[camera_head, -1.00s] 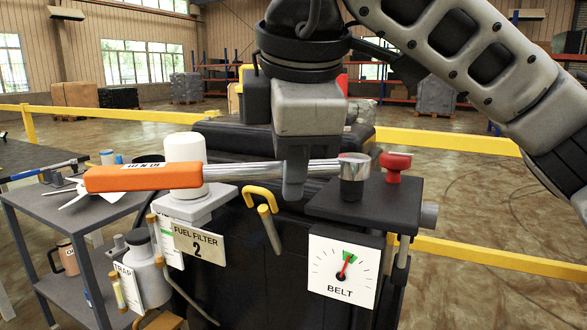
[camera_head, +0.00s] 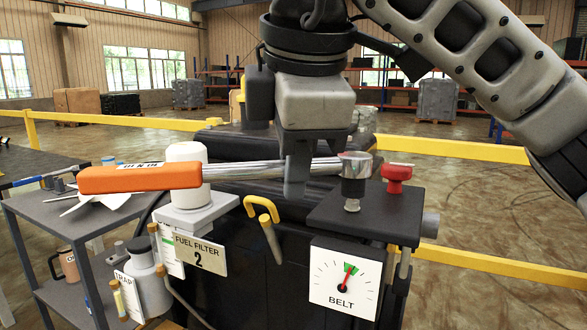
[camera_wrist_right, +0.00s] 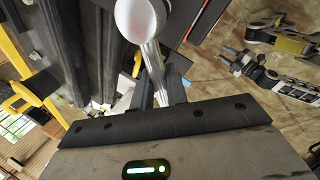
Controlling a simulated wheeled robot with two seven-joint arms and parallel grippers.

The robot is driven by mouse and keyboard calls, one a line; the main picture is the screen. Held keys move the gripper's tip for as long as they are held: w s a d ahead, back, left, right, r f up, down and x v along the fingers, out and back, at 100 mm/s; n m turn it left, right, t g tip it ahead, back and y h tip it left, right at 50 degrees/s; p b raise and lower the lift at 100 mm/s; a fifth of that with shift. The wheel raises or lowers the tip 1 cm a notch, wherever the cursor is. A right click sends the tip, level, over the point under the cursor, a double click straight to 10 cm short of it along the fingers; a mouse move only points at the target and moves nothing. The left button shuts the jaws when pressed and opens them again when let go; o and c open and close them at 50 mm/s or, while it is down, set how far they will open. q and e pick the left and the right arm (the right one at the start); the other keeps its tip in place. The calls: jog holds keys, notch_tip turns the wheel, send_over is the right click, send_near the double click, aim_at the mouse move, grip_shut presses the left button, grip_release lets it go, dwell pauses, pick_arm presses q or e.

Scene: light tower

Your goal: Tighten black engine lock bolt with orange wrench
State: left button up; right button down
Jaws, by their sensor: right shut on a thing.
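The orange wrench (camera_head: 140,178) has an orange handle and a silver shaft, and it lies level across the head view. My right gripper (camera_head: 297,190) is shut on its shaft. The wrench's round silver head, with a dark band beneath, is over the dark block (camera_head: 380,218) of the engine. A small silver piece (camera_head: 352,205) shows between the band and the block top. I cannot tell whether it is the bolt or the socket tip. No clearly black bolt shows. In the right wrist view the shaft (camera_wrist_right: 155,72) runs up from between the fingers.
A red knob (camera_head: 396,176) stands right beside the wrench head. The belt gauge (camera_head: 345,278) needle points near its green mark. A white fuel filter (camera_head: 187,155) stands close to the handle. A grey cart (camera_head: 60,215) is at left; yellow rails (camera_head: 450,150) run behind.

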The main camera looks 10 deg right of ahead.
jog(key=shift+r+p, duration=1.25)
jog(key=shift+r, duration=0.9)
